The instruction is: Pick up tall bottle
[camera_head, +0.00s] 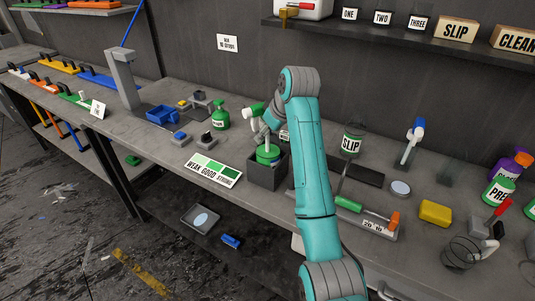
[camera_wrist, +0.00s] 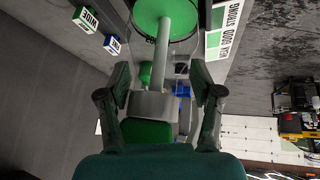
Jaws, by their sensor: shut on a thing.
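The tall bottle (camera_head: 268,154) appears to be a clear spray bottle with green liquid and a white-and-green head. In the head view it is at the open dark grey box (camera_head: 266,176); I cannot tell whether its base touches the box. In the wrist view its grey collar (camera_wrist: 155,105) sits between my fingers, with a grey tube running to the green round liquid (camera_wrist: 165,18). My gripper (camera_head: 264,132) is shut on the bottle near its head, and both fingers show in the wrist view (camera_wrist: 158,88). My arm hides part of the box's surroundings.
A "WEAK GOOD STRONG" colour card (camera_head: 213,169) lies left of the box. Right of my arm are a SLIP bottle (camera_head: 352,144) and a yellow sponge (camera_head: 435,212). A shelf (camera_head: 390,34) overhangs the back.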

